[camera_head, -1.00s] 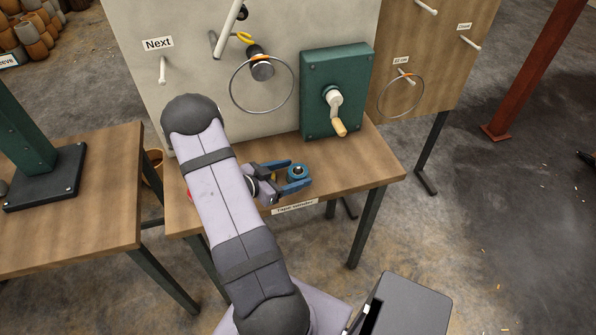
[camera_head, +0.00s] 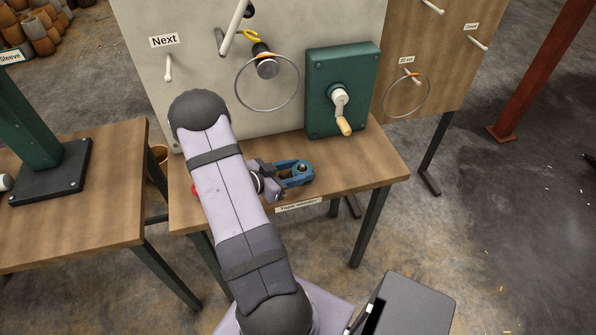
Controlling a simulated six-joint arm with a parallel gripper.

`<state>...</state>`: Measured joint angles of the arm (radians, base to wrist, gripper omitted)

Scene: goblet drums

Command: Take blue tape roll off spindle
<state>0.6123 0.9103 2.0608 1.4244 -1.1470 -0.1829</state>
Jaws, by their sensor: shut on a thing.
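The blue tape roll (camera_head: 304,167) is a small ring near the front edge of the wooden bench, below the green box. My gripper (camera_head: 297,175) reaches it from the left, and its blue-looking fingers are shut on the roll. The spindle cannot be made out clearly; a dark spot shows in the middle of the roll. I cannot tell whether the roll is still around the spindle or lifted. My arm hides part of the bench to the left.
A green box (camera_head: 320,98) with a crank handle (camera_head: 342,115) stands behind the roll. A large metal hoop (camera_head: 240,85) hangs on the pale board (camera_head: 290,30). The wooden bench (camera_head: 375,165) is clear to the right. A labelled strip (camera_head: 298,206) runs along its front edge.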

